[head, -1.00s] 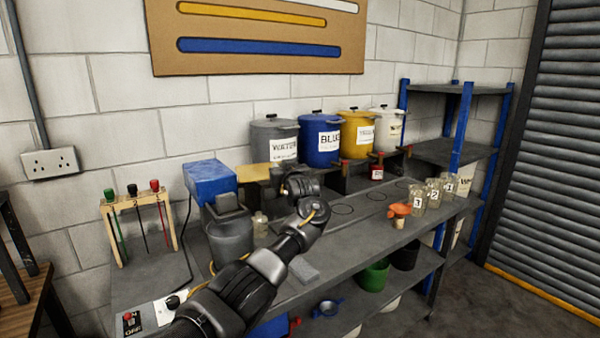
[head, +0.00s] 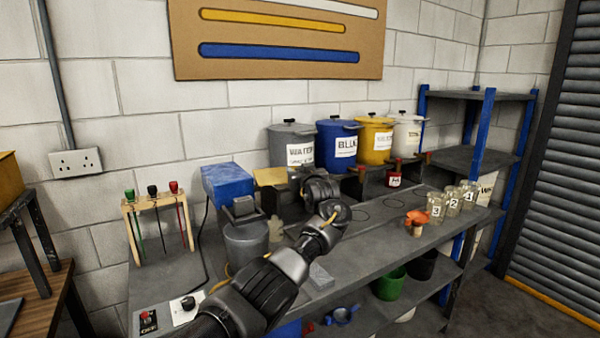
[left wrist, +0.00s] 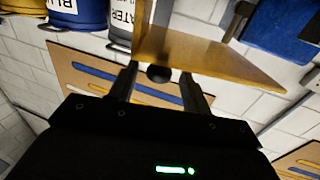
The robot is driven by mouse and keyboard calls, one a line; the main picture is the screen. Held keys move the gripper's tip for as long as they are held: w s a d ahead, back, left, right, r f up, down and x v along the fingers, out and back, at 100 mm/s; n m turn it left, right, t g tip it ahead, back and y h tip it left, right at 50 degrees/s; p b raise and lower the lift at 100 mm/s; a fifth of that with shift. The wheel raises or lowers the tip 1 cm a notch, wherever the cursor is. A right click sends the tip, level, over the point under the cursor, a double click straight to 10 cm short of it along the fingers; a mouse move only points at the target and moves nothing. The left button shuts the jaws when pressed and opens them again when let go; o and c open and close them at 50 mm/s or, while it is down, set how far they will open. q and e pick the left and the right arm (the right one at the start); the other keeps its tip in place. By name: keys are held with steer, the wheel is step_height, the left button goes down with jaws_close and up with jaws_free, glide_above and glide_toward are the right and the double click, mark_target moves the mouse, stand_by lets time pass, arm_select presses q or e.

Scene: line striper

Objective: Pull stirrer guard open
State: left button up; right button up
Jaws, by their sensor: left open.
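The stirrer guard is a yellow panel (head: 270,176) beside the blue stirrer housing (head: 228,182) on the bench. The left wrist view shows the panel (left wrist: 215,62) large, with a dark round knob (left wrist: 159,73) on it. My left gripper (head: 292,180) is at the right side of the panel. In the left wrist view my left gripper (left wrist: 158,78) is open, its two fingers on either side of the knob. I cannot tell whether a finger touches it. My forearm hides part of the bench. My right gripper is not in view.
A grey lidded can (head: 246,244) stands in front of the stirrer. Labelled pots, including a blue one (head: 337,146), stand on a raised shelf behind. A wooden rack (head: 158,222) is at left. Numbered jars (head: 452,202) stand at right. Some bench around the marked circles is clear.

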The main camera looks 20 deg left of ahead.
arm_select(q)
steer(key=shift+d, duration=0.1)
steer(key=shift+s+d+f, duration=0.1)
steer(key=shift+s+d, duration=0.2)
steer(key=b+v, duration=0.3)
steer(key=v, duration=0.7)
